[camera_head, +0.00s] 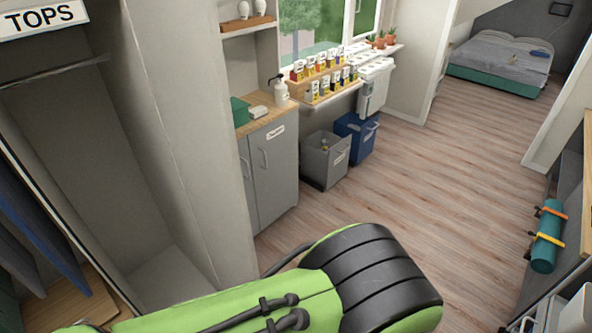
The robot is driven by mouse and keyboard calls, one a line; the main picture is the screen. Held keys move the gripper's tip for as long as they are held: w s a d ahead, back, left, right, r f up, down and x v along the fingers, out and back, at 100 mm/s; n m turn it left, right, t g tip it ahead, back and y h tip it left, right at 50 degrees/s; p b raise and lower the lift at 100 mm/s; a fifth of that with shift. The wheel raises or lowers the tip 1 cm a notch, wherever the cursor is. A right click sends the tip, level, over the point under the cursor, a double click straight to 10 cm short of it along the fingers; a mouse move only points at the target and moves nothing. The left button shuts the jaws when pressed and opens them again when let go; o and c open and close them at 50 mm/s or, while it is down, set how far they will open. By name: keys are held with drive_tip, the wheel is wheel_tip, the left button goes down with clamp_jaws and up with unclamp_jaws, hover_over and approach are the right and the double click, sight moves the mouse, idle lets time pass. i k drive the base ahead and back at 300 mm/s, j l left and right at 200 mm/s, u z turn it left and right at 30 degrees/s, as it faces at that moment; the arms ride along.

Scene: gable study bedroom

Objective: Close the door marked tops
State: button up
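A white sign reading TOPS (40,17) shows at the top left, above an open wardrobe compartment (95,150). The inside of the compartment is in plain view, with a rail (55,72) across its top and a bare grey back and side. No door panel covers the opening in this view. I cannot tell where the door leaf is; it may be out of the picture. My green and black arm crosses the bottom of the view, in front of the wardrobe's lower part. My gripper is out of view.
Dark blue panels or garments (38,235) and a wooden surface (75,298) are at the lower left. A grey cabinet (272,170), a grey bin (325,160) and a blue bin (357,138) stand beyond. A teal roll (546,238) is at right. The middle wooden floor (440,195) is clear.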

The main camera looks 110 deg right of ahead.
sight(179, 43)
drive_tip(key=k+l+z, duration=0.45)
drive_tip(key=k+l, duration=0.15)
drive_tip(key=k+l+z, duration=0.45)
drive_tip(key=k+l, duration=0.2)
drive_tip(key=l, duration=0.2)
drive_tip(key=l+z, duration=0.2)
drive_tip(key=l, duration=0.45)
drive_tip(key=j, duration=0.65)
drive_tip(key=i+j+u, duration=0.1)
drive_tip(key=j, duration=0.5)
